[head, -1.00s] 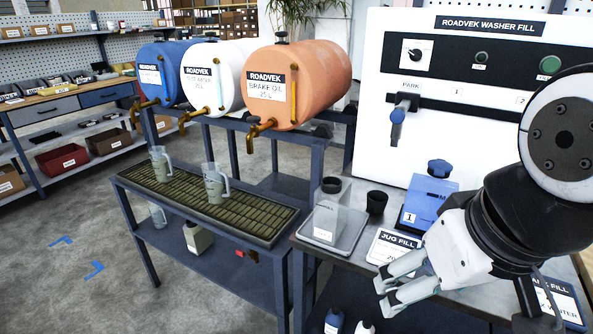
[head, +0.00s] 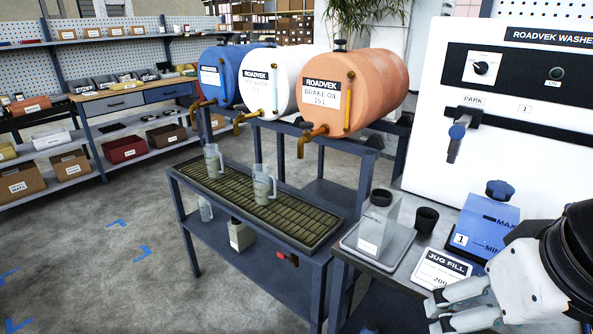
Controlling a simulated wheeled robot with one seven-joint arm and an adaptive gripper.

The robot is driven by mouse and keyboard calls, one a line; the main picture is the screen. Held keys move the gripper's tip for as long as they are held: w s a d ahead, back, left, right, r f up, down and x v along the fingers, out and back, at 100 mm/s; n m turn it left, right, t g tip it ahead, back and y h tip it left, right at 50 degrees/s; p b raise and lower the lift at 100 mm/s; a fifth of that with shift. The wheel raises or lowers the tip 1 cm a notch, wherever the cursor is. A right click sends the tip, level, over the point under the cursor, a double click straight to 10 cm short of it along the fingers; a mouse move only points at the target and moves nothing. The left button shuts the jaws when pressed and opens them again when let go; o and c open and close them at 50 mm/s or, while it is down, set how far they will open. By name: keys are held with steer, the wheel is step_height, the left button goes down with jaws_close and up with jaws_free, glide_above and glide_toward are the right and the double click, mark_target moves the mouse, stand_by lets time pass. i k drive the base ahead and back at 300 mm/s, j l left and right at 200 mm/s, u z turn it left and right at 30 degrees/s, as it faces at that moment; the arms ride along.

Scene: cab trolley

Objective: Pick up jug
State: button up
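Two clear measuring jugs with handles stand upright on the dark slatted drip tray (head: 215,195). The farther jug (head: 213,160) is at left. The nearer jug (head: 264,184) is below the taps. Another clear vessel (head: 205,209) is on the shelf under the tray, partly hidden. A square translucent container with a black cap (head: 379,222) stands on a pale tray at right. My gripper (head: 442,312) is at the lower right, near the jug fill sign. Its fingers are apart with nothing between them. It is well to the right of the jugs and touches none of them.
Blue, white and orange drums (head: 352,88) with brass taps overhang the drip tray. A blue container (head: 486,222), a black cup (head: 427,219) and the jug fill sign (head: 443,273) crowd the right bench beside the white washer-fill panel (head: 425,120). Open floor (head: 110,260) lies at left.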

mark_target(262, 175)
steer(key=i+j, duration=0.1)
steer(key=j, duration=0.3)
steer(key=i+j, duration=0.1)
steer(key=j, duration=0.25)
steer(key=i+j, duration=0.1)
steer(key=j, duration=0.3)
steer(key=i+j, duration=0.15)
steer(key=j, duration=0.2)
steer(key=i+j, duration=0.1)
steer(key=j, duration=0.3)
